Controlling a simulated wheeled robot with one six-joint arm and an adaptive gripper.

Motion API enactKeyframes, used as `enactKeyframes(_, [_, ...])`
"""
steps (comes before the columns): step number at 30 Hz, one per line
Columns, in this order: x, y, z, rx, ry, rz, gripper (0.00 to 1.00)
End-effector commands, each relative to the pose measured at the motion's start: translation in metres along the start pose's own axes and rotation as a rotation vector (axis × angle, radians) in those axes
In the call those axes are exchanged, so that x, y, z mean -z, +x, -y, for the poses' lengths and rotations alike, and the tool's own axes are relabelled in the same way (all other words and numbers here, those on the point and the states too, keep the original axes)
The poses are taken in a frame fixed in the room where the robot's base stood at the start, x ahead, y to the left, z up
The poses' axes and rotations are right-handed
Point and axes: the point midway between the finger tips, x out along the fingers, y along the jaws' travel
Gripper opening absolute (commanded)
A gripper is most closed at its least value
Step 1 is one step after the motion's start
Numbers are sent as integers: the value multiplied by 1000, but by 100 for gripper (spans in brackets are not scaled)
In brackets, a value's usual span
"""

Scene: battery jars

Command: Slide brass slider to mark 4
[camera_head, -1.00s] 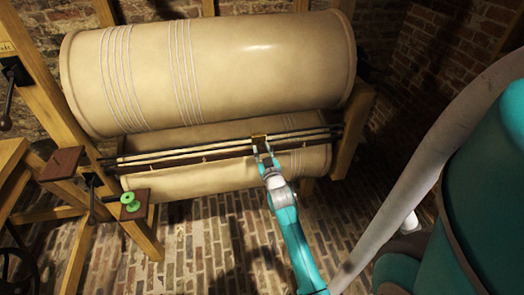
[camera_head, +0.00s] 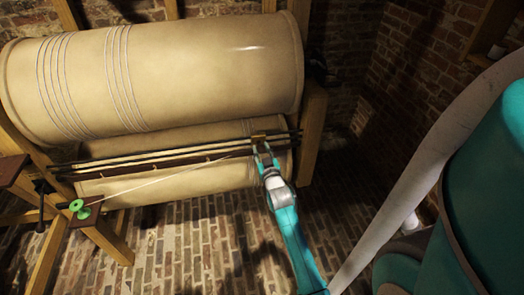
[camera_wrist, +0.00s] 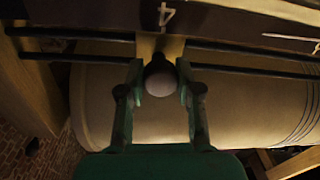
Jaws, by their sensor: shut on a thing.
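The brass slider (camera_head: 258,137) sits on the dark rails near their right end in the head view. In the wrist view, the brass slider (camera_wrist: 159,44) spans the rails, with a round dark knob (camera_wrist: 160,80) below it. A numeral 4 (camera_wrist: 165,13) on the dark scale strip (camera_wrist: 215,18) shows just above the slider, nearly in line with it. My gripper (camera_head: 265,155) reaches up to the slider. In the wrist view my gripper (camera_wrist: 159,75) has its fingers on either side of the knob, closed on it.
A large cream drum (camera_head: 160,75) lies above the rails (camera_head: 120,165), with a lower drum (camera_head: 210,180) behind them. A pale thread (camera_head: 170,181) runs from the green spool (camera_head: 77,206) toward the slider. A wooden post (camera_head: 312,130) stands right. Brick floor (camera_head: 190,240) is clear.

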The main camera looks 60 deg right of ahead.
Motion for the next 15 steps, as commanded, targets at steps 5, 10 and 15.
enactKeyframes(5, [-2, -1, -5, -8, -3, 4, 56])
enactKeyframes(10, [-1, 0, -4, -6, -2, 3, 60])
enactKeyframes(15, [-1, -1, -3, -5, -2, 2, 60])
